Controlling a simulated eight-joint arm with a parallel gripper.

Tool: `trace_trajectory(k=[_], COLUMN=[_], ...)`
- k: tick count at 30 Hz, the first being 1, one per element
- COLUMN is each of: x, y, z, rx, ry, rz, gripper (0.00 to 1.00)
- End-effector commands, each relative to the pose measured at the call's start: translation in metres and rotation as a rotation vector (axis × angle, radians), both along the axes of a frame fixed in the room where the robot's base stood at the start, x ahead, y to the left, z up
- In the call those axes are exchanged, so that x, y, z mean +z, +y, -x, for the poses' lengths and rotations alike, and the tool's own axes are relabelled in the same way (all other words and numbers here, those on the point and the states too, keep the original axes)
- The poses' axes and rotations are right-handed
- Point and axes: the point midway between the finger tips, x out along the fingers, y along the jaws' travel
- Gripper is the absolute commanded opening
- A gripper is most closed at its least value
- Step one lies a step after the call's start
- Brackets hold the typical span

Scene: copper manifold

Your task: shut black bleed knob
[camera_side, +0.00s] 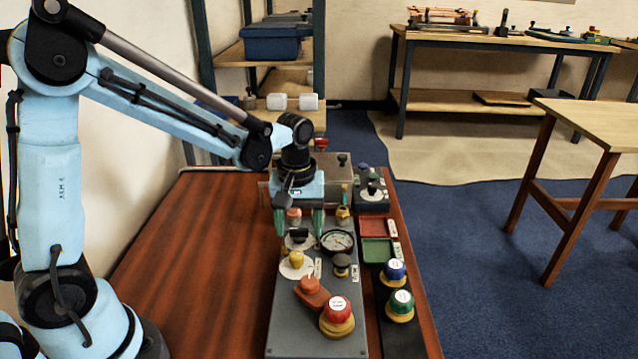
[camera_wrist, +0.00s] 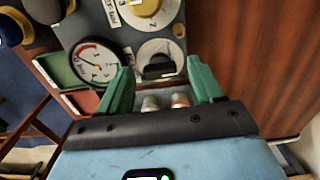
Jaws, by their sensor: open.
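A black knob (camera_side: 298,236) sits on a white dial on the grey panel (camera_side: 285,328), left of the round gauge (camera_side: 337,241). In the wrist view this knob (camera_wrist: 158,66) shows between my fingertips, its bar lying roughly crosswise. My gripper (camera_side: 300,228) is open and points down over the first knob, with one green finger to each side. The fingers (camera_wrist: 157,76) look empty; whether they touch the knob is unclear.
A yellow knob (camera_side: 296,258), an orange handle (camera_side: 311,288) and a red button (camera_side: 337,312) stand nearer on the panel. Blue (camera_side: 395,268) and green (camera_side: 400,301) buttons are on the right strip, with red and green trays behind. The wooden tabletop (camera_side: 200,260) at left is clear.

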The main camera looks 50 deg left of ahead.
Motion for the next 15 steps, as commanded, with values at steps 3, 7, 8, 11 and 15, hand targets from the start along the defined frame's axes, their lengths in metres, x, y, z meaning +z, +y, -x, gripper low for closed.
trace_trajectory(k=[3, 7, 8, 11, 15], x=[0.0, 0.002, 0.003, 0.01, 0.03], y=[0.0, 0.0, 0.0, 0.0, 0.0], z=[0.0, 0.0, 0.0, 0.0, 0.0], rx=[-0.001, -0.001, -0.001, -0.001, -0.001], ry=[0.001, 0.001, 0.001, 0.001, 0.001], rz=[0.001, 0.001, 0.001, 0.001, 0.001], gripper=[0.66, 0.66, 0.66, 0.66, 0.66])
